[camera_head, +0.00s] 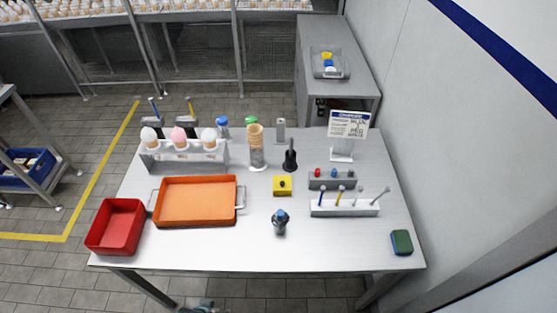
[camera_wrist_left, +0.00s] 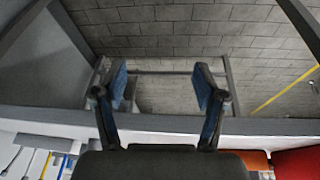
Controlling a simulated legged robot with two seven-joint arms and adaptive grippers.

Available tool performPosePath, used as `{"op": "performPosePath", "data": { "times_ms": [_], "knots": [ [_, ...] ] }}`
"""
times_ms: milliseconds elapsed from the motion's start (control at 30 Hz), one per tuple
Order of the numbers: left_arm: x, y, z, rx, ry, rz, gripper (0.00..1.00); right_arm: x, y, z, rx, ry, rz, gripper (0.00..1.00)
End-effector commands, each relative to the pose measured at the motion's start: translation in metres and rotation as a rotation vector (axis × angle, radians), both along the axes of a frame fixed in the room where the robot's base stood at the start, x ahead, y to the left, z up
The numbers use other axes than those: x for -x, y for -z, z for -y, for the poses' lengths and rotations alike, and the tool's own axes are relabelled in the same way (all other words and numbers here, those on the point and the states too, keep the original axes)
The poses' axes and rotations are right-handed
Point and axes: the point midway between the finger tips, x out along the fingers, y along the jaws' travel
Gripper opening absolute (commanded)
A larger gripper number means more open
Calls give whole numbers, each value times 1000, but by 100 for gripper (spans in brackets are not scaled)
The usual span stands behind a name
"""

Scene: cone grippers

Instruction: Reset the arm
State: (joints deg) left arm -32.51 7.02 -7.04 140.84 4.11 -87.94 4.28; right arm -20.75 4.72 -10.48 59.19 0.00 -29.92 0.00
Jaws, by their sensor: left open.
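My left gripper (camera_wrist_left: 160,90) shows in the left wrist view with its two blue-padded fingers spread apart and nothing between them. It hangs over the floor beside the table edge, and the tiled floor shows between the fingers. In the head view, a small grey-teal part at the bottom edge looks like part of my arm, but its fingers cannot be made out. No right arm or right gripper shows in either view.
The metal table (camera_head: 190,248) holds a red bin (camera_head: 116,227), an orange tray (camera_head: 195,200), a cone rack (camera_head: 185,153), a cone stack (camera_head: 256,147), a dark blue-topped item (camera_head: 280,222), a tool holder (camera_head: 345,208) and a sponge (camera_head: 402,242). The front middle is mostly clear. A wall stands right.

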Motion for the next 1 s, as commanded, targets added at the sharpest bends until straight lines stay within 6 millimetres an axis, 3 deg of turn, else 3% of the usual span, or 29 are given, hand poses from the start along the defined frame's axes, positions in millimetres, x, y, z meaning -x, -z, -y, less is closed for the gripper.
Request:
{"op": "performPosePath", "data": {
  "times_ms": [67,333,567,667,800,900,1000],
  "knots": [
    [12,-5,-19,-114,55,-24,72,0,0,-3,-3,2,0,70],
    [-2,82,-13,-97,56,-57,72,0,0,0,1,0,1,70],
    [5,172,-12,-96,64,-94,72,0,0,12,15,-5,1,70],
    [20,226,-13,-98,69,-119,72,0,0,12,16,-5,0,70],
    [58,302,-18,-101,78,-154,72,0,0,10,13,-5,1,70],
    [86,338,-21,-102,83,-170,72,0,0,8,10,-3,0,70],
    [107,358,-25,-102,86,-181,72,0,0,6,7,-2,0,70]
  ]
}}
